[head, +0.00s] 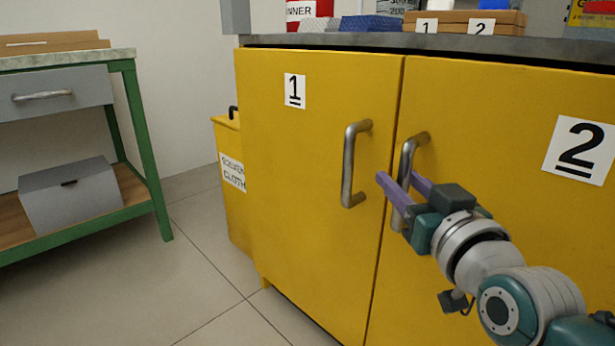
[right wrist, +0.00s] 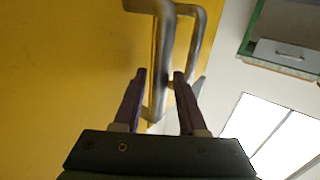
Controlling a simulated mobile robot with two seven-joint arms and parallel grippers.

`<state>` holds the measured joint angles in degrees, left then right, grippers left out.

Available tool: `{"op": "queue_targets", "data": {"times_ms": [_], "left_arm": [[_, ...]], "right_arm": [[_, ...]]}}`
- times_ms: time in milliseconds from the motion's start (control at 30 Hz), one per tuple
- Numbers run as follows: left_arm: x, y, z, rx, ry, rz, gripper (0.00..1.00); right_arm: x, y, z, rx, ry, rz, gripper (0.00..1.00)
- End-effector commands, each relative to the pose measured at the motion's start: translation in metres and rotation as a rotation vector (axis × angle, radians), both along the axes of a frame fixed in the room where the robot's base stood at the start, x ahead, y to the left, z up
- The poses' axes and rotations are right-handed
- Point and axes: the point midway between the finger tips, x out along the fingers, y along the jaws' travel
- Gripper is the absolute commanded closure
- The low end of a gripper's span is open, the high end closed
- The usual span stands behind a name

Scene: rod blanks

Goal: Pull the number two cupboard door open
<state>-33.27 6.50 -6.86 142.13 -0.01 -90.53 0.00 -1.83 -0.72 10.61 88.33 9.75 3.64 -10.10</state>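The yellow number two door (head: 490,220) is on the right of the cupboard in the head view, its label (head: 579,149) at upper right. It looks closed, level with door one. Its grey bar handle (head: 408,155) stands upright near its left edge. My right gripper (head: 396,175) is open at this handle, one purple finger on each side of the bar. In the right wrist view the bar (right wrist: 166,45) runs down between the two fingers (right wrist: 159,75), with small gaps showing. Whether either finger touches it, I cannot tell. My left gripper is not in view.
Door one (head: 310,170) with its own handle (head: 348,165) stands close left of the gripper. A yellow bin (head: 232,205) is beside the cupboard. A green-framed bench (head: 140,130) is at far left. The tiled floor between (head: 205,290) is clear.

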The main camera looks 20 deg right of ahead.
Motion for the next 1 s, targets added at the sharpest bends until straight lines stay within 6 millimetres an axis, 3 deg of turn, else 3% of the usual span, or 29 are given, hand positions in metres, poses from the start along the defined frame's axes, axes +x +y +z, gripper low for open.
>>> {"op": "queue_targets", "data": {"times_ms": [33, 333, 1000], "left_arm": [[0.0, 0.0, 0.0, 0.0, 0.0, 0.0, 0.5], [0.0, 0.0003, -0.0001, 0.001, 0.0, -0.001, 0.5], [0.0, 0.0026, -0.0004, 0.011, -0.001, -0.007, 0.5]], "right_arm": [[-0.0001, 0.0, 0.0, 0.0, 0.0, 0.0, 0.66], [-0.0003, 0.0002, -0.0001, 0.0, 0.0, 0.0, 1.0], [-0.0003, 0.0002, -0.0002, 0.0, 0.0, 0.0, 1.0]]}}
